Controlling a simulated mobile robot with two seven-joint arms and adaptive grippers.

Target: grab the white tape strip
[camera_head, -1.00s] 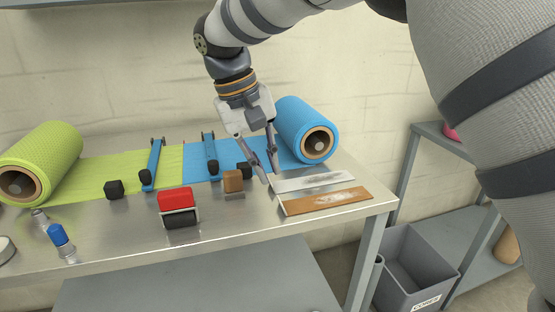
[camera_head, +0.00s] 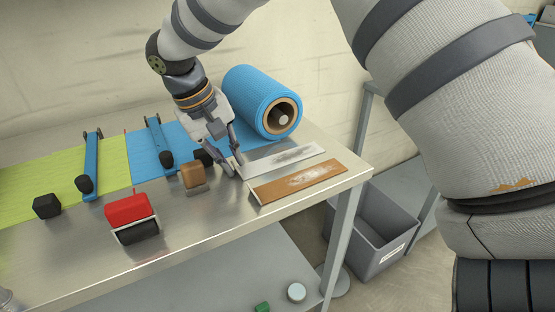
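The white tape strip (camera_head: 285,160) lies flat on the metal table. It is a long pale piece with a grey, smudged middle, set behind a brown strip (camera_head: 300,183) with a whitish patch.
A brown block (camera_head: 193,175), a red-topped roller (camera_head: 130,215) and blue-handled bars (camera_head: 158,140) are to the left. The table's right edge lies just past the strips. A grey bin (camera_head: 372,235) is on the floor.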

